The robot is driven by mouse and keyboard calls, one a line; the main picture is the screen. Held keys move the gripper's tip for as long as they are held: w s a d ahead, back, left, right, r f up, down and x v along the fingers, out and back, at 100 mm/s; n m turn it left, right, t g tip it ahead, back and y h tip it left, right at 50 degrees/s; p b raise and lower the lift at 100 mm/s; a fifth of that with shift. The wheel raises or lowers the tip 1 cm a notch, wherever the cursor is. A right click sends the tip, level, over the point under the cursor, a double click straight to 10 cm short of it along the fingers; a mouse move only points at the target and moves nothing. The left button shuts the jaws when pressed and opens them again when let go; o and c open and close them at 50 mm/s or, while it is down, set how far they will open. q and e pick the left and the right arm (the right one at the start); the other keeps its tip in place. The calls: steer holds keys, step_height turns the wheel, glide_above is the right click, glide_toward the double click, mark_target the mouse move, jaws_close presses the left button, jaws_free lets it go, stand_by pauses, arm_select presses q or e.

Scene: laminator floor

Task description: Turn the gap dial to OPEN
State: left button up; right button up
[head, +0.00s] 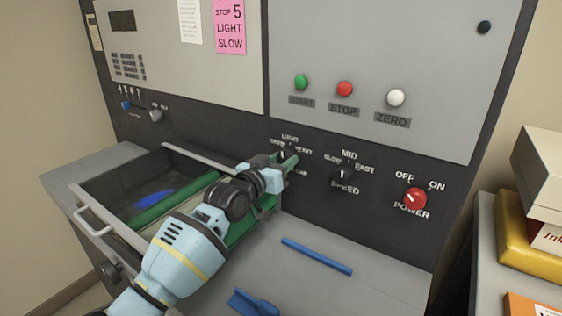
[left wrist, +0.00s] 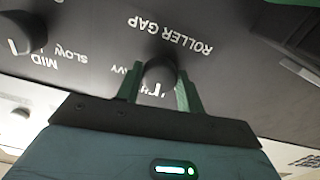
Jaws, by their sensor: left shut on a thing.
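The gap dial (left wrist: 159,72) is a dark round knob on the black panel, under lettering that reads ROLLER GAP, upside down in the left wrist view. In the head view the dial (head: 283,155) is mostly hidden behind my gripper. My left gripper (head: 287,163) has its green fingers on either side of the knob and is shut on it; the fingers (left wrist: 160,88) also show in the left wrist view. The labels around the dial are partly covered, and I cannot tell surely which one its pointer faces. My right gripper is not in view.
The speed dial (head: 343,174) and red power knob (head: 415,198) are to the right. Green, red and white buttons (head: 345,88) are above. The open roller tray (head: 97,222) lies under my left arm. A blue bar (head: 316,256) lies on the grey deck.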

arm_select(q)
steer(key=n, duration=0.7)
steer(key=shift+p, duration=0.4)
steer(key=shift+d+n, duration=0.1)
steer(key=shift+n, duration=0.9)
steer(key=shift+n+p, duration=0.3)
steer(key=shift+n, duration=0.3)
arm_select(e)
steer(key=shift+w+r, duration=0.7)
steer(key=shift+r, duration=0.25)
arm_select(q)
steer(key=o, duration=1)
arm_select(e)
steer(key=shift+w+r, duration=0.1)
